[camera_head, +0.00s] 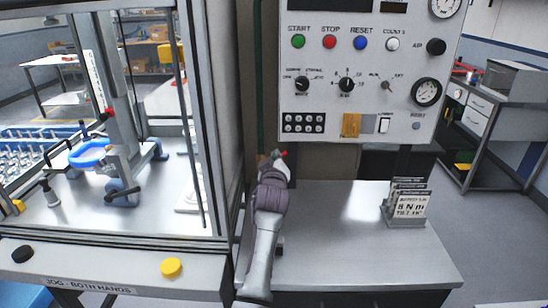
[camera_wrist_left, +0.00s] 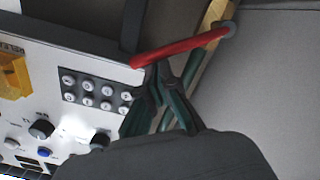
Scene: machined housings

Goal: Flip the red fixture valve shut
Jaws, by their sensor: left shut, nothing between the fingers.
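The red valve lever (camera_wrist_left: 180,47) shows in the left wrist view as a long bar. It runs slantwise from a grey pivot at the right to a free end near the button keypad. A brass-coloured valve body (camera_wrist_left: 217,14) is by the pivot. My left gripper (camera_wrist_left: 158,78) is shut and empty, with its dark fingertips right at the lever near its free end; I cannot tell whether they touch. In the head view my left gripper (camera_head: 280,160) hides most of the valve, and only a small red bit (camera_head: 284,152) of the lever shows. My right gripper is not in view.
The control panel (camera_head: 360,70) with knobs, gauges and a keypad (camera_head: 304,123) is just right of the gripper. A glazed cabinet (camera_head: 215,90) stands close on the left. The steel bench (camera_head: 340,250) is mostly clear, with a card holder (camera_head: 405,203) at right.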

